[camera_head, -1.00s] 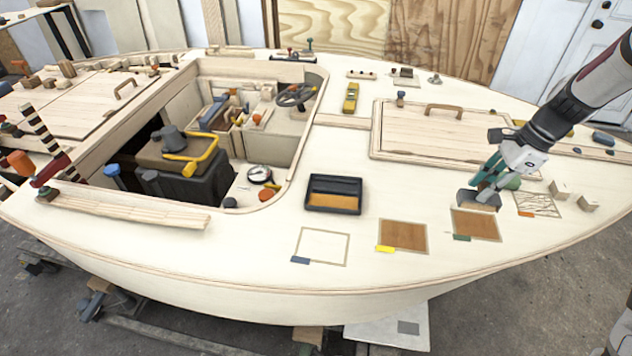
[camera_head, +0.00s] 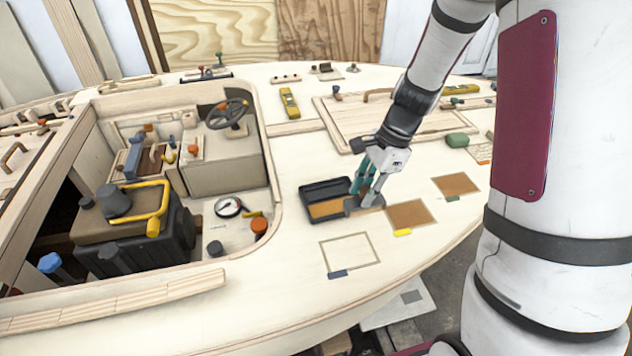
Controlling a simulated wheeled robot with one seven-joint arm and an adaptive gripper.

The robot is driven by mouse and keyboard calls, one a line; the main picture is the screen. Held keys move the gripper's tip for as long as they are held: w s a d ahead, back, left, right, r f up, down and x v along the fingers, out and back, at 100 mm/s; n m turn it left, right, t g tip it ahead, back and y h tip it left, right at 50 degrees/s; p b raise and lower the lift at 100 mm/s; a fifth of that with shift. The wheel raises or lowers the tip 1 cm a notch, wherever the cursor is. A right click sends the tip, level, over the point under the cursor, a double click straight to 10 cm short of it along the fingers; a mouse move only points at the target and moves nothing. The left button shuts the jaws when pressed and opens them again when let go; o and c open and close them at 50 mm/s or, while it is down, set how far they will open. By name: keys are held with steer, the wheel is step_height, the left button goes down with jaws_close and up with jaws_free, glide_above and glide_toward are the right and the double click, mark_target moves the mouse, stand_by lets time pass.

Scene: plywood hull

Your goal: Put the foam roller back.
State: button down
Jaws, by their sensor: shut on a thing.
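My gripper (camera_head: 366,186) is shut on the foam roller (camera_head: 374,201), whose dark grey end shows below the fingers. The fingers hide most of the roller. It is at the right end of the black tray (camera_head: 308,190), which holds a shallow orange-brown layer. I cannot tell whether the roller touches the tray or hovers just over its rim. Right of the tray are a brown-coated patch (camera_head: 411,214) with a yellow tag and another brown patch (camera_head: 456,185) with a green tag. Nearer the front edge is a bare outlined square (camera_head: 350,252) with a blue tag.
The cockpit opening with a steering wheel (camera_head: 227,113) and a black box with a yellow handle (camera_head: 150,208) lies left. A raised hatch (camera_head: 330,105) is behind my gripper. A green lump (camera_head: 457,140) and yellow level (camera_head: 289,102) lie on deck. My arm blocks the right side.

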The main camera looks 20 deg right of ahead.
steer(key=shift+w+a+f, duration=0.8)
steer(key=shift+w+a, duration=0.05)
steer(key=shift+w, duration=1.35)
steer(key=shift+w+a+f, duration=0.8)
steer(key=shift+w, duration=1.35)
steer(key=shift+w+a+f, duration=0.8)
steer(key=shift+w+a, duration=0.05)
steer(key=shift+w, duration=1.35)
steer(key=shift+f, duration=0.15)
steer(key=c, duration=1.3)
jaws_free()
